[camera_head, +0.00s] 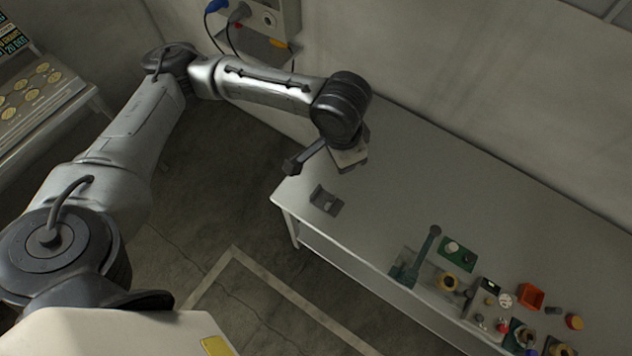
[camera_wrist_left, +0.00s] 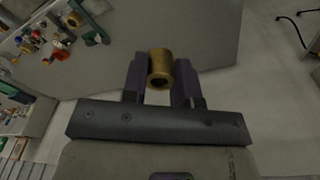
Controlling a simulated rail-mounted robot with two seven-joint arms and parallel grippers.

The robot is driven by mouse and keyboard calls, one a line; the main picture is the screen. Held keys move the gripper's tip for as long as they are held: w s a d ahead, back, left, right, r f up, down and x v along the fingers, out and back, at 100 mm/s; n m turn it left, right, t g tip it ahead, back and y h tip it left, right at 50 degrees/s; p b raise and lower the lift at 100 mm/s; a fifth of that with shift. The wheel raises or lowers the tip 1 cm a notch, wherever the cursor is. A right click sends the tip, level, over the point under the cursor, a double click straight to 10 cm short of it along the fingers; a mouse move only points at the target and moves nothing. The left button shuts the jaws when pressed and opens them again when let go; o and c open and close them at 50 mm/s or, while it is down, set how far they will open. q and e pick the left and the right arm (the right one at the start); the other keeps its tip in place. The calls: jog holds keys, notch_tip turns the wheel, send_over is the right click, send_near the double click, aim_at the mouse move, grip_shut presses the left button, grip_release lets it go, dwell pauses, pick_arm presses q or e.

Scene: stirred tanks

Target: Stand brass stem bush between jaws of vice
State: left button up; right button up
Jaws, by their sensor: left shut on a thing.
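The brass stem bush (camera_wrist_left: 160,66) is a short hollow brass cylinder with a flared rim, seen in the left wrist view. My left gripper (camera_wrist_left: 160,80) is shut on it, with one dark finger on each side. In the head view the left gripper (camera_head: 350,158) is over the near-left end of the bench, and the bush is hidden there. A small dark grey block with a gap between two raised sides, which looks like the vice (camera_head: 326,200), sits on the bench below and left of the gripper. Its jaws look empty. My right gripper is not in view.
The grey bench (camera_head: 400,170) is clear around the vice. At its right end are a green tool stand (camera_head: 408,265), an orange-red bin (camera_head: 530,295) and several small parts. A wall box with cables (camera_head: 265,20) is behind the arm. A panel (camera_head: 35,95) is at far left.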

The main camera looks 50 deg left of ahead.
pick_arm(q)
jog(key=w+a+f+m+b, duration=0.1)
jog(key=a+f+m+b, duration=0.2)
jog(key=f+b, duration=0.4)
jog(key=w+a+f+m+b, duration=0.1)
jog(key=f+m+b, duration=0.4)
jog(key=f, duration=1.4)
jog(key=w+a+f+m+g+h+b, duration=0.1)
jog(key=a+f+m+b, duration=0.3)
jog(key=f+b, duration=0.5)
jog(key=shift+w+a+f+m, duration=0.1)
jog(key=shift+w+f+m, duration=0.1)
jog(key=shift+f, duration=0.5)
jog(key=shift+w+a+f+m, duration=0.15)
jog(key=shift+w+f+m, duration=0.05)
jog(key=shift+f, duration=0.45)
jog(key=shift+w+a+f+m, duration=0.1)
jog(key=shift+w+f+m, duration=0.1)
jog(key=shift+f, duration=0.75)
jog(key=shift+f, duration=0.15)
jog(key=shift+f, duration=0.35)
